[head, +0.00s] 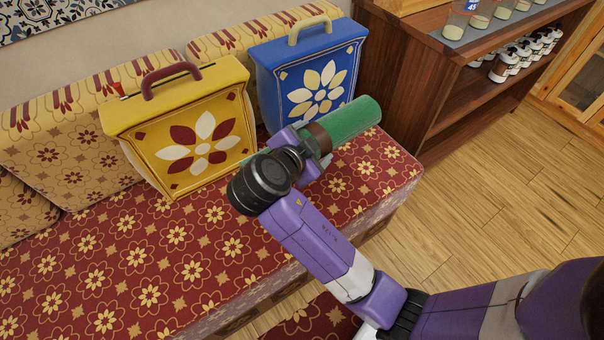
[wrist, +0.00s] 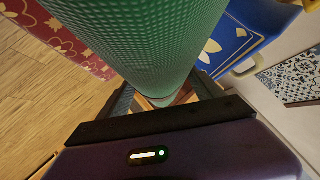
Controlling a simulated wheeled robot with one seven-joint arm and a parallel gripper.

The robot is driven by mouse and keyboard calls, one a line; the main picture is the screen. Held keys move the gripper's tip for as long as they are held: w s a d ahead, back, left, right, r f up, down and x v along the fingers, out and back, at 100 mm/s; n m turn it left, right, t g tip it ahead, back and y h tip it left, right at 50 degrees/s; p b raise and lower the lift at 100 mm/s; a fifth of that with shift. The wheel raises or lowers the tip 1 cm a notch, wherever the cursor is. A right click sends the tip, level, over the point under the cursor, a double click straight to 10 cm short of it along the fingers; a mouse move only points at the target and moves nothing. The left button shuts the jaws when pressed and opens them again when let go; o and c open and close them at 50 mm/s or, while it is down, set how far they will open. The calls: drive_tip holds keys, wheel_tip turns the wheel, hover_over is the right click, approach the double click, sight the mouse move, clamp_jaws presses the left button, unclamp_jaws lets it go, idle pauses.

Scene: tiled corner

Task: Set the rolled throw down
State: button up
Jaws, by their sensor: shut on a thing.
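The rolled throw is a green textured cylinder (head: 352,122) with a brown band near my gripper. My gripper (head: 312,140) is shut on it, over the right end of the red patterned sofa seat (head: 90,270). In the wrist view the green roll (wrist: 145,35) fills the top middle, between my gripper's fingers (wrist: 170,98). The roll lies tilted, its free end pointing up and right in the head view. I cannot tell whether it touches the seat; my arm hides part of it.
A yellow flowered bag (head: 180,125) and a blue flowered bag (head: 312,75) stand on the seat against the backrest. A wooden shelf (head: 440,95) with jars and bottles stands beyond the sofa's right end. The seat's left part is clear.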

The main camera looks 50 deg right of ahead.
drive_tip(key=shift+s+d+f+g, duration=0.1)
drive_tip(key=shift+d+g, duration=0.15)
drive_tip(key=shift+g, duration=0.05)
wheel_tip(320, 180, down, 20)
drive_tip(key=b, duration=0.4)
drive_tip(key=shift+r, duration=0.2)
drive_tip(key=o, duration=2.1)
drive_tip(key=p+v, duration=0.1)
drive_tip(key=v, duration=1.1)
drive_tip(key=shift+s, duration=0.1)
